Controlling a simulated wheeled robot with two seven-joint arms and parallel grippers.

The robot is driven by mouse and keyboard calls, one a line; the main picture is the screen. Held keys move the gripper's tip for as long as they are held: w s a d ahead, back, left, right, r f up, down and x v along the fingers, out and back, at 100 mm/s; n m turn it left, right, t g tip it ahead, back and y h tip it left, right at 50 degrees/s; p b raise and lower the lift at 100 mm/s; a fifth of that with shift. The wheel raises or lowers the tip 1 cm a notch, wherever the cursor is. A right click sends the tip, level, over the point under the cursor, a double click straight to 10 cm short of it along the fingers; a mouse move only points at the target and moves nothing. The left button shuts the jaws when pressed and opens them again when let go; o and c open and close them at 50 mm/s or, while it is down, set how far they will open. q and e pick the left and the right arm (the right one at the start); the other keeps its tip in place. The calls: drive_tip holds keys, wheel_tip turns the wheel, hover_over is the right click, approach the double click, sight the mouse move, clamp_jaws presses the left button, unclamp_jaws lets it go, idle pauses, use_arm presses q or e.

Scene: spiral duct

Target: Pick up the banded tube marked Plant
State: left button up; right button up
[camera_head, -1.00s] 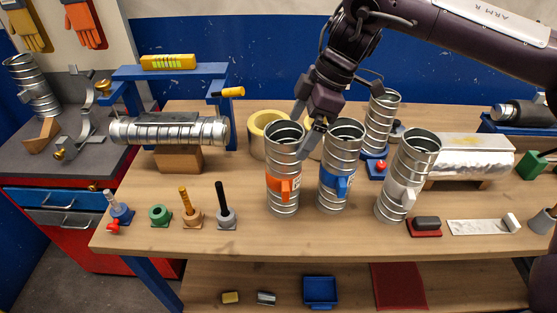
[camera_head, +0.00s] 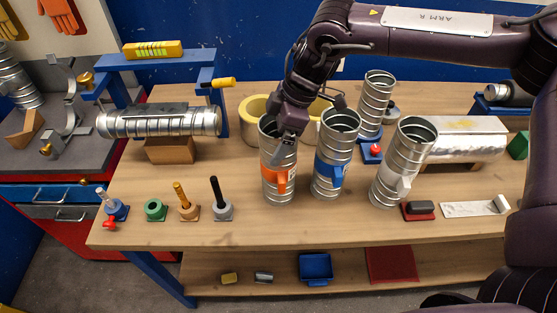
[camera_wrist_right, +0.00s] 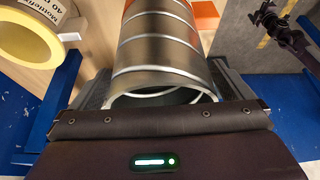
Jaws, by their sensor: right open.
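Three upright metal spiral tubes stand on the bench: one with an orange band (camera_head: 278,181), one with a blue band (camera_head: 330,172) and one with a white band (camera_head: 397,183). I cannot read the word Plant on any of them. My right gripper (camera_head: 284,146) is at the top of the orange-banded tube and hides part of its rim. In the right wrist view this tube (camera_wrist_right: 165,50) lies between the open fingers of the right gripper (camera_wrist_right: 165,88), with its mouth close to the palm. My left gripper does not show in the head view.
A yellow ring roll (camera_head: 254,118) stands just behind the orange-banded tube. Another metal tube (camera_head: 375,100) stands behind on a blue base. Small pegs on bases (camera_head: 184,205) are at the left. The bench's front edge (camera_head: 330,236) is clear.

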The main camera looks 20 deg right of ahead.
drive_tip(key=shift+s, duration=0.1)
drive_tip(key=shift+c, duration=0.9)
drive_tip(key=c, duration=1.4)
drive_tip(key=shift+r, duration=0.1)
